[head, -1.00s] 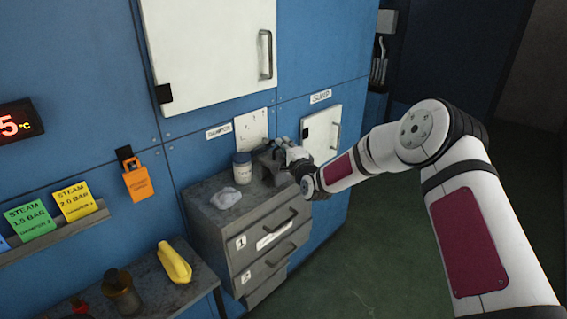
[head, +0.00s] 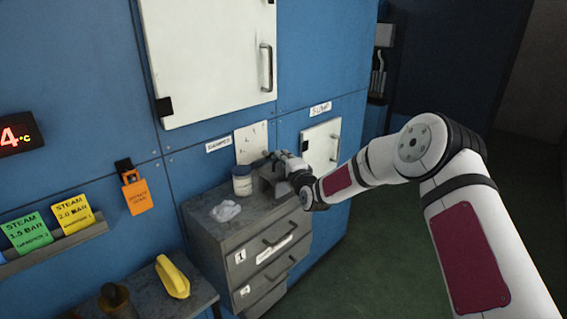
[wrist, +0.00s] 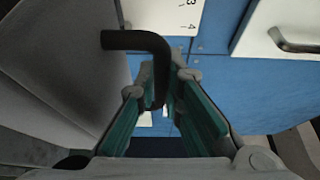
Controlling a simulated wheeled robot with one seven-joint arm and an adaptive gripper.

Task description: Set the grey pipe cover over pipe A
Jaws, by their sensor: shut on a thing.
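My gripper (wrist: 160,105) is shut on a black bent rod (wrist: 140,41), seen in the wrist view. The rod makes a right-angle bend, with one leg running down between the teal finger pads. In the head view my gripper (head: 281,160) is just above the right back of the grey drawer cabinet (head: 205,208), next to a dark grey block (head: 268,184). I cannot make out for certain a grey pipe cover or a pipe marked A in either view.
A jar with a blue lid (head: 242,184) and a crumpled pale rag (head: 226,211) are on the cabinet, left of my gripper. The blue wall (head: 190,175) is close behind. A small white wall door (head: 320,147) is to the right. A yellow object (head: 172,277) lies on the lower bench.

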